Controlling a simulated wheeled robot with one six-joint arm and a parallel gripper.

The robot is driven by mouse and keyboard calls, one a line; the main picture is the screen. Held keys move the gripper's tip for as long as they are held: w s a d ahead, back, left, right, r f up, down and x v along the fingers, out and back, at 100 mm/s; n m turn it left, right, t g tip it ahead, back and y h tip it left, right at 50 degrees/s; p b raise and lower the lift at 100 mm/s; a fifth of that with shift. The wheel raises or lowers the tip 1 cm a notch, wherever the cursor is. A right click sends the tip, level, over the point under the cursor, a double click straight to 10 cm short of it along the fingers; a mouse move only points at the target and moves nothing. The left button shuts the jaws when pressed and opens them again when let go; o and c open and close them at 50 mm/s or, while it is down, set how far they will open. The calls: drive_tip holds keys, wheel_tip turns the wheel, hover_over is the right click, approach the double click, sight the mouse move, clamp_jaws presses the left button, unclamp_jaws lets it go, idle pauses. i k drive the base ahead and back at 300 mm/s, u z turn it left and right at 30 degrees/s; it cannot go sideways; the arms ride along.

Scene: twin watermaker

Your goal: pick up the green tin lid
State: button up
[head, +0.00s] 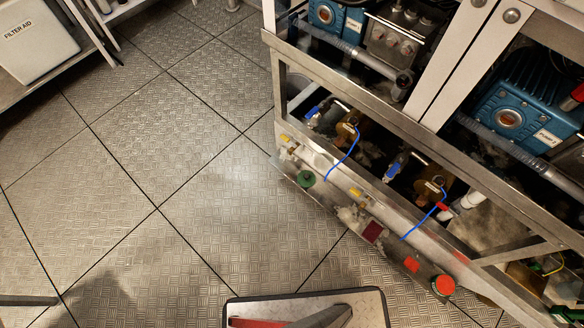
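A small round green thing (306,178), which looks like the green tin lid, is at the low front edge of the machine frame (340,205), right of the picture's middle. It is too small to tell whether it lies flat or is tilted. My gripper is not in view, and nothing is seen touching the lid.
A red round cap (443,286), a dark red square (372,231) and a small red piece (411,264) are along the same low edge. Blue cables (345,155) hang above it. A shelf with a white "FILTER AID" container (35,40) stands upper left.

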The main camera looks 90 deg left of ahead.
sight(305, 179)
drive_tip(key=u, duration=2.05)
drive_tip(key=i, duration=0.3)
drive_tip(key=u, duration=0.65)
